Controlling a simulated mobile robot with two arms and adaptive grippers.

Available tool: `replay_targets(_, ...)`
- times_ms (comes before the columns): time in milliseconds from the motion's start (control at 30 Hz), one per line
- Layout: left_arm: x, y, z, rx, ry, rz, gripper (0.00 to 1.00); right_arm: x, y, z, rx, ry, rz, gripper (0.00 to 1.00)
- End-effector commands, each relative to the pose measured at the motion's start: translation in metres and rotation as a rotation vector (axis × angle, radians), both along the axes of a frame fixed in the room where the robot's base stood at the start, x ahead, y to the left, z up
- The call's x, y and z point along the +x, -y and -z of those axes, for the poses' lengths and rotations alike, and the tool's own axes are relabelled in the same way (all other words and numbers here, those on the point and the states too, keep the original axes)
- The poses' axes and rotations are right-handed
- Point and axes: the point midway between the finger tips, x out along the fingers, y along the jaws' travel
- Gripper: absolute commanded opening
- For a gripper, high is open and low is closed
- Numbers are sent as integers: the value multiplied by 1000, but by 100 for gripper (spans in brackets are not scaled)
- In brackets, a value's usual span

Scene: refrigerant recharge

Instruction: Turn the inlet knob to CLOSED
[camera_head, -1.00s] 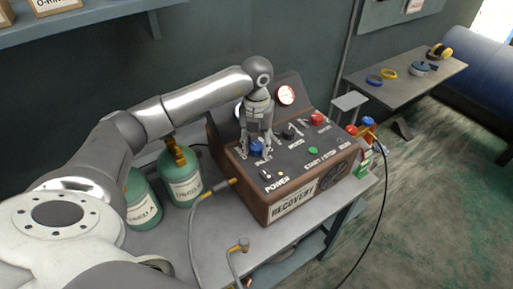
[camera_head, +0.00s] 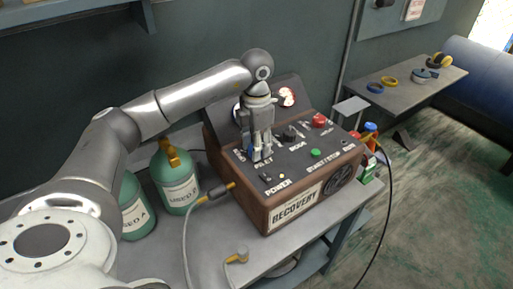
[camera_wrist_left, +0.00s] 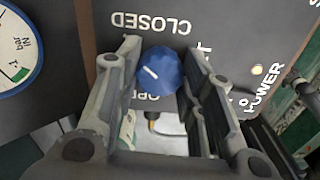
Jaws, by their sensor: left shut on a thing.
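The blue inlet knob (camera_wrist_left: 160,73) sits on the dark top panel of the recovery machine. In the left wrist view it lies between the two fingers of my left gripper (camera_wrist_left: 160,75), which is shut on it. A short white mark on the knob lies slantwise. The word CLOSED (camera_wrist_left: 150,22) is above the knob there, and a partly hidden OPEN label (camera_wrist_left: 158,97) is below it. In the head view my left gripper (camera_head: 259,155) points down onto the panel and hides most of the knob. My right gripper is not in view.
On the recovery machine (camera_head: 292,207) are a black mode knob (camera_head: 290,134), a red knob (camera_head: 319,120) and a green button (camera_head: 315,153). Two green cylinders (camera_head: 178,190) stand to its left. A hose (camera_head: 188,235) runs along the table. A gauge (camera_wrist_left: 15,50) is near the gripper.

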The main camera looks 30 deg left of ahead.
Motion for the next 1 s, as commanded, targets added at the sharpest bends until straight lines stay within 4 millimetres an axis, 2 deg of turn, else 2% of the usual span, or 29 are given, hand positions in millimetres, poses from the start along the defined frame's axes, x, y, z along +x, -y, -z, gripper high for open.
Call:
replay_targets(300, 0, 0, -1, 0, 2, 109, 13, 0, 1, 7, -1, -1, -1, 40)
replay_targets(833, 0, -1, -1, 1, 3, 129, 13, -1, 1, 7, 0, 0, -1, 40)
replay_targets(867, 0, -1, -1, 1, 3, 129, 40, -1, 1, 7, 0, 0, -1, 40)
replay_targets(1000, 0, 0, -1, 1, 2, 128, 58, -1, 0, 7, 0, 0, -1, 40)
